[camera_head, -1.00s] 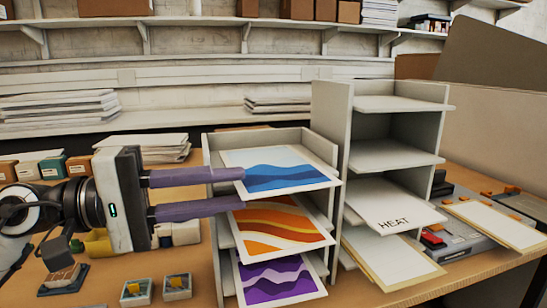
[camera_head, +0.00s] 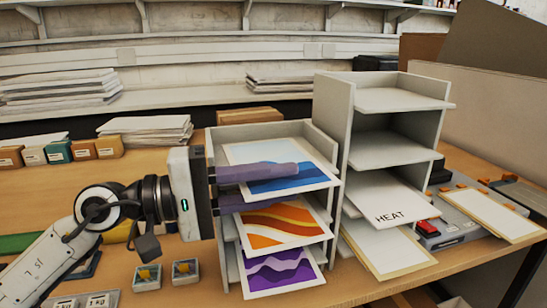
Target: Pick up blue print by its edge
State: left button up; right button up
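The blue print (camera_head: 292,183), a white-bordered sheet with blue waves, lies on the top level of the left shelf rack (camera_head: 342,130), its front edge jutting out. My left gripper (camera_head: 272,188) reaches in from the left with its purple fingers apart. The upper finger lies across the face of the blue print and hides part of it. The lower finger passes below the print's level, and its tip is hidden. I cannot tell whether either finger touches the sheet. My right gripper is not in view.
The orange print (camera_head: 283,225) and the purple print (camera_head: 278,272) lie on the levels below. The right rack holds a HEAT sheet (camera_head: 388,200), with a cream-edged sheet (camera_head: 385,248) beneath. A laminator-like grey machine (camera_head: 450,230) stands right. Small trays (camera_head: 186,271) sit at the front left.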

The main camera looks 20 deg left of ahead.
pick_arm(q)
grip_shut()
